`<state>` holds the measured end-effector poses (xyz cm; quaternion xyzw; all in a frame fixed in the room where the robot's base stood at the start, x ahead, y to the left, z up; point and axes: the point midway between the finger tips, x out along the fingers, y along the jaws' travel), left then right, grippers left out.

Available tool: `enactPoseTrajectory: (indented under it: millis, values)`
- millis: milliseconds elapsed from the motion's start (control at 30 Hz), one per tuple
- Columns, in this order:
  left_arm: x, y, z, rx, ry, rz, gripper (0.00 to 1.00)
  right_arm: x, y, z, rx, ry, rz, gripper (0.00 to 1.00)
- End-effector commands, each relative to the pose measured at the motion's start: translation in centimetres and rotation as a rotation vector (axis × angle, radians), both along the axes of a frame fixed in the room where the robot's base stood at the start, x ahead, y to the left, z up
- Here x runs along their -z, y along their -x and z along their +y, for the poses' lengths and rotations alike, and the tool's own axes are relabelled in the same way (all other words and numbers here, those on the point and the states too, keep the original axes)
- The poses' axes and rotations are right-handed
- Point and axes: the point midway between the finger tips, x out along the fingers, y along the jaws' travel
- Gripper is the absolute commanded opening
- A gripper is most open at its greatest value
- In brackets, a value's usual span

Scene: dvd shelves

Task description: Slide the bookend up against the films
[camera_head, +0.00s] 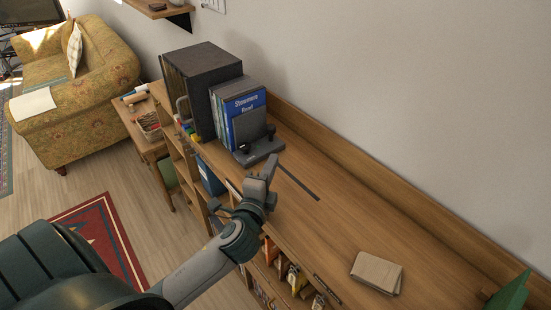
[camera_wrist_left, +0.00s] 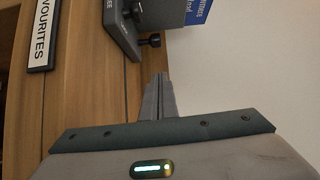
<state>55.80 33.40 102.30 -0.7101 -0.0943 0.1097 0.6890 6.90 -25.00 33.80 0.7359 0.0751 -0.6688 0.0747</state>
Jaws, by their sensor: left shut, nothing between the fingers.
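The dark grey bookend (camera_head: 259,150) stands on the wooden shelf top, its upright plate beside the blue film case (camera_head: 247,103) at the right end of the row. Whether it touches that case I cannot tell. In the left wrist view the bookend (camera_wrist_left: 124,32) shows at the top, with a blue film corner (camera_wrist_left: 198,12) behind it. My left gripper (camera_head: 270,164) is shut and empty, just in front of and right of the bookend's base. Its closed fingers (camera_wrist_left: 159,90) point toward the bookend in the wrist view. My right gripper is not in view.
A large dark box (camera_head: 203,75) stands left of the films. A folded beige cloth (camera_head: 377,272) and a green object (camera_head: 510,293) are further right.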

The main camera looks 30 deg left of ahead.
Motion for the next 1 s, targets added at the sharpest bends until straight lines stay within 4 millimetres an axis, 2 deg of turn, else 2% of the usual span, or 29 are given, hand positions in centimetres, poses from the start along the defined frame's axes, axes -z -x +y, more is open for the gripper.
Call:
enactPoseTrajectory:
  millis: [100, 233, 1000]
  values:
    - [0.1, 1.3, -0.4, 0.000, 0.002, 0.000, 0.00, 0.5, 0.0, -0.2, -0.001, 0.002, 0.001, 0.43]
    - [0.0, 2.0, -0.6, -0.001, 0.001, 0.001, 0.00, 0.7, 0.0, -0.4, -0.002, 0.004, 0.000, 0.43]
    - [-0.1, 2.1, -0.6, -0.001, 0.000, 0.000, 0.00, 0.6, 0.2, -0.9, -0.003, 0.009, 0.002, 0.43]
